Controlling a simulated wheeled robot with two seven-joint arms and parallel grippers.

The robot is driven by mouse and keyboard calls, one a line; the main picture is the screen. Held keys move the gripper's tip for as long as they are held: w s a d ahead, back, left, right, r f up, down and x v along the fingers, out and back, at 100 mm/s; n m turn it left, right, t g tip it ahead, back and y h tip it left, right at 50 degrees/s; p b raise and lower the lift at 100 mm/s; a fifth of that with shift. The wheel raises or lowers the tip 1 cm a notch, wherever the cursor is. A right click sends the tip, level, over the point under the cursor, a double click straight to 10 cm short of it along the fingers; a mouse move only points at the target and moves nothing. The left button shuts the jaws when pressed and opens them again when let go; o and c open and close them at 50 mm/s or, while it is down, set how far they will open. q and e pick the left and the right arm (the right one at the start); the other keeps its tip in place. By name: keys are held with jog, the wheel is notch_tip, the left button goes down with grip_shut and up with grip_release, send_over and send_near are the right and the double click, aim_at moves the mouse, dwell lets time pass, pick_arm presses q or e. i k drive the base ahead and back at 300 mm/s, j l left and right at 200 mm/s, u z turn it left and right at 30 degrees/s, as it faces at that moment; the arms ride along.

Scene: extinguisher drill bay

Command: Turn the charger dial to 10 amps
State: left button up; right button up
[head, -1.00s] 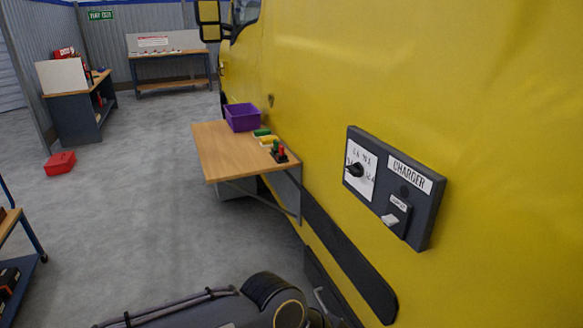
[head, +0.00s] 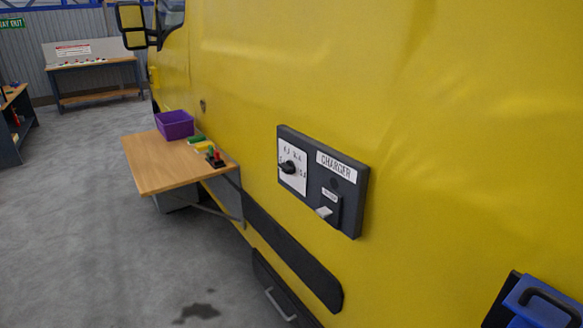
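The charger (head: 350,194) is a dark grey panel with a "CHARGER" label, fixed to the side of the yellow vehicle. Its dial (head: 288,167) is a black knob on a white scale plate on the panel's left part. The knob's pointer seems to point left, but the numbers are too small to read surely. A small box with a pale switch lever (head: 323,211) sits below the label. Neither of my grippers shows in the head view.
The yellow vehicle (head: 430,120) fills the right side. A wooden shelf (head: 155,175) juts from it, holding a purple bin (head: 174,125) and small coloured items. A blue object with a black handle (head: 545,300) is at lower right. Grey floor (head: 80,240) lies open at left.

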aim_at(289, 168)
jog(key=i+j, duration=0.6)
jog(key=j, duration=0.2)
jog(key=i+j+z, duration=0.1)
jog(key=i+j, duration=0.2)
jog(key=j, duration=0.1)
